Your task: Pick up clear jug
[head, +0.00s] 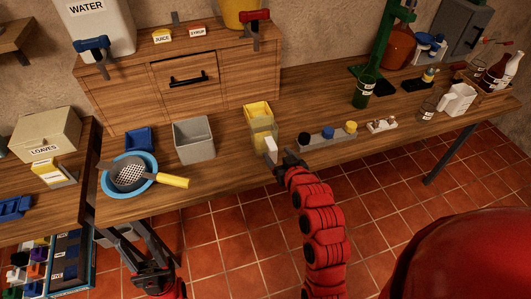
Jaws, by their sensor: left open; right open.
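A see-through vessel (263,130), which looks like the clear jug, stands near the front edge of the long wooden bench. A yellow box (257,109) shows behind or through it. A white upright piece (271,147) is at its front; I cannot tell whether it is a handle or a label. My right gripper (281,162) is open, just right of and close to this white piece; contact is unclear. My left gripper (136,246) is open and empty, low in front of the bench below the blue bowl.
A blue bowl (109,184) with a yellow-handled strainer (172,180) and a grey bin (194,140) stand left of the vessel. A grey strip with coloured knobs (327,137) lies to its right. A white jug (458,99) and a dark green glass (363,92) stand farther right.

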